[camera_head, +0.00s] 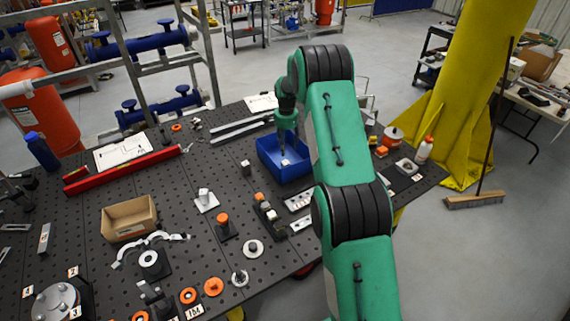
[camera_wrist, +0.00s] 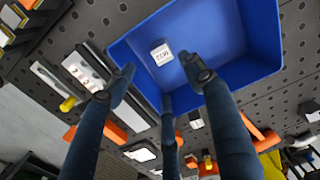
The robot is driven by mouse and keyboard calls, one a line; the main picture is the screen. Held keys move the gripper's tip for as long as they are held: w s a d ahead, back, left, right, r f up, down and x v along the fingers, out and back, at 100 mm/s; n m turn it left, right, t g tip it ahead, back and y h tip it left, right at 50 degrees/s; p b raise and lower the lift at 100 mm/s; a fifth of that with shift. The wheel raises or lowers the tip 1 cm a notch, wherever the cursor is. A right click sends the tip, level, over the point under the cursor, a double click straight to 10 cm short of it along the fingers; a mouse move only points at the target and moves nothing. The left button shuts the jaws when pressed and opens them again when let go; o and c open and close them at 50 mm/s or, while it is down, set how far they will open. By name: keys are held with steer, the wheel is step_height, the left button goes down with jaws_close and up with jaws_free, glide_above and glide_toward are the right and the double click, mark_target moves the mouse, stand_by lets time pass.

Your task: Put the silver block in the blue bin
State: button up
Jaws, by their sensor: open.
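The blue bin (camera_head: 268,163) stands on the dark perforated table; it also fills the upper middle of the wrist view (camera_wrist: 236,28). A small silver-white block with dark printed marks (camera_wrist: 162,54) lies on the bin's floor; in the head view it is a small pale spot (camera_head: 285,162). My gripper (camera_wrist: 158,82) is over the bin with its fingers spread and nothing between them. The block lies apart from the fingers in the picture. In the head view my gripper (camera_head: 286,137) is above the bin, its fingers partly hard to make out.
A pale block on a white plate (camera_head: 205,200), an orange-topped part (camera_head: 223,222) and a small dark block (camera_head: 246,167) stand left of the bin. A cardboard box (camera_head: 128,219) and a red bar (camera_head: 122,171) lie further left. A yellow column (camera_head: 490,80) rises at right.

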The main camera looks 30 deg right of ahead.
steer(key=s+a+r+n, duration=0.1)
steer(key=s+a+r, duration=0.15)
steer(key=r, duration=0.35)
steer(key=s+a+r+n+t, duration=0.1)
steer(key=s+a+r+n, duration=0.1)
steer(key=a+r, duration=0.35)
steer(key=s+a+r+n, duration=0.1)
steer(key=s+a+r, duration=0.1)
steer(key=r, duration=0.6)
steer(key=s+a+r+n+t, duration=0.2)
steer(key=s+a+r+n, duration=0.2)
steer(key=s+a+r, duration=0.8)
steer(key=s+a+r+n+t, duration=0.1)
steer(key=s+a+r+n, duration=0.2)
steer(key=s, duration=0.6)
steer(key=s+a+r+n, duration=0.1)
steer(key=s+a+r, duration=0.3)
steer(key=s, duration=0.5)
steer(key=s+a+f+n, duration=0.1)
steer(key=s+a+n, duration=0.1)
steer(key=s, duration=0.6)
steer(key=s+a+n+t, duration=0.1)
steer(key=s+a+n, duration=0.1)
steer(key=s, duration=0.6)
steer(key=shift+f+t, duration=0.3)
steer(key=shift+f, duration=0.1)
steer(key=shift+s+f, duration=0.1)
steer(key=shift+f, duration=0.05)
step_height(320, 180, down, 14)
steer(key=b, duration=1.4)
